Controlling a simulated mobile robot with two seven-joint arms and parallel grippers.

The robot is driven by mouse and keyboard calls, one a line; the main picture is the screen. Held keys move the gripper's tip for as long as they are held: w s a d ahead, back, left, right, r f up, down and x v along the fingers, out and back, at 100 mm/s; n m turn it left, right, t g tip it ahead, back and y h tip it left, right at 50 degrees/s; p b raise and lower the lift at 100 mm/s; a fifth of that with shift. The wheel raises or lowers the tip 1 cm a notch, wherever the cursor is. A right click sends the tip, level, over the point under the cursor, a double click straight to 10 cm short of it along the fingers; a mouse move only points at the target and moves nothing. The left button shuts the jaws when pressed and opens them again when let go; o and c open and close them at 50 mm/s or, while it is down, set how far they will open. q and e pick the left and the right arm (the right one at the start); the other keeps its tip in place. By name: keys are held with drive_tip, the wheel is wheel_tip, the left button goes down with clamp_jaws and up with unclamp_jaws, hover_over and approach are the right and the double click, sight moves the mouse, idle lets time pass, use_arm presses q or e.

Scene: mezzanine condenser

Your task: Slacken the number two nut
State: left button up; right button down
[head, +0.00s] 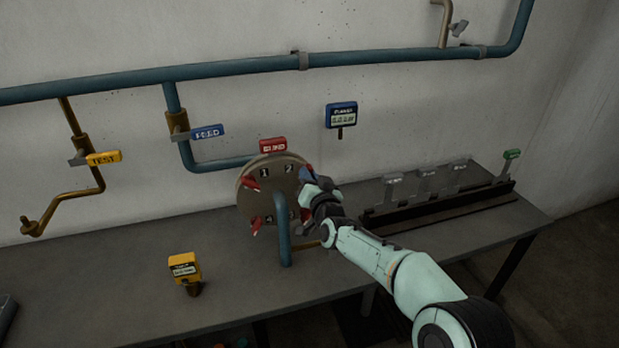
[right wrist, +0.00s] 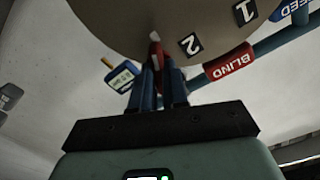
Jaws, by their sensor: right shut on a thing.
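A round grey-brown disc (head: 258,190) stands upright at the pipe end, with red-handled nuts around its rim and dark number plates. The "2" plate (head: 289,169) is at its upper right; it also shows in the right wrist view (right wrist: 191,45). My right gripper (head: 307,180) is at the disc's right edge. In the right wrist view its two blue fingers (right wrist: 158,75) are shut on the red number two nut (right wrist: 155,48), beside the "2". In the head view the gripper hides this nut. My left gripper is not in view.
A red "BLIND" tag (head: 273,146) sits above the disc. A blue pipe (head: 283,230) rises in front of it. A yellow gauge (head: 184,268) stands on the bench (head: 120,270). A rack (head: 440,205) lies at right; a blue meter (head: 341,115) hangs on the wall.

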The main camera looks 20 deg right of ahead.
drive_tip(key=shift+a+r+n+b, duration=0.15)
drive_tip(key=shift+n+b, duration=0.4)
drive_tip(key=shift+n, duration=2.8)
drive_tip(key=shift+a+f+n+b, duration=0.1)
drive_tip(key=shift+n+b, duration=0.4)
drive_tip(key=shift+n, duration=2.85)
drive_tip(key=shift+r, duration=0.1)
drive_tip(key=c, duration=1.3)
unclamp_jaws()
drive_tip(key=shift+o, duration=0.8)
drive_tip(key=shift+w, duration=0.1)
